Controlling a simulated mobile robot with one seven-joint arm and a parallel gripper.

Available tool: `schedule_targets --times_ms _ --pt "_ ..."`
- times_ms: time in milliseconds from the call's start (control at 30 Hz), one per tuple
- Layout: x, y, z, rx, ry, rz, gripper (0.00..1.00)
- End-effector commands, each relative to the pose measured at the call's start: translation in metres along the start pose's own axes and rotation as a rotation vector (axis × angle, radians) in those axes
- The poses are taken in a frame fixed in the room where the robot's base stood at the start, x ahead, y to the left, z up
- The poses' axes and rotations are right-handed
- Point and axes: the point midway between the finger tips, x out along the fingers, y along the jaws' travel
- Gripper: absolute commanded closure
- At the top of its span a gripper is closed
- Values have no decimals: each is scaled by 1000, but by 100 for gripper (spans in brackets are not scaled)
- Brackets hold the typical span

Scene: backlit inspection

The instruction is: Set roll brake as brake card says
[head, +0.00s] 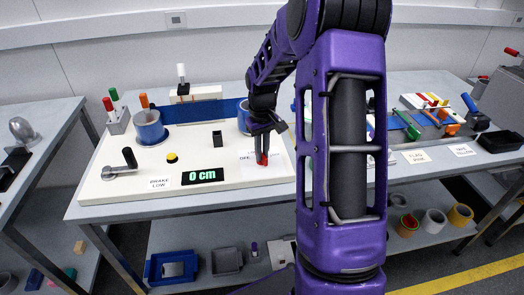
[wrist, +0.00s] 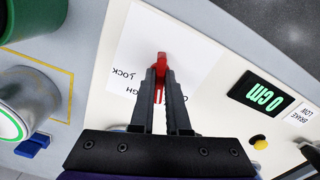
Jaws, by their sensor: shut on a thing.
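My gripper (head: 263,147) is shut on a small red lever (wrist: 161,62) at the right of the white panel (head: 225,147). In the wrist view the two dark fingertips (wrist: 161,78) close on either side of the lever. The lever stands on a white label plate (wrist: 135,50) where "LOCK" and part of "HIGH" can be read, upside down. In the head view only "OFF" is partly legible there, and the fingers hide the rest. The brake card (head: 160,182) at the panel's front edge reads "BRAKE LOW". The lever's exact setting cannot be told.
A black display (head: 203,176) reads "0 cm". A crank handle (head: 121,168) and a yellow button (head: 172,157) sit to its left. A blue-wrapped roll (head: 150,128) and blue strip (head: 193,110) are behind. My arm hides the bench's middle.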

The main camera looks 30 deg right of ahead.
Motion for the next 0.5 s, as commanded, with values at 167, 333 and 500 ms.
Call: schedule_targets --times_ms 167,333,500 --pt "1 0 1 0 -2 -1 100" --pt "1 0 1 0 -2 -1 79" --pt "0 0 0 1 -2 0 56"
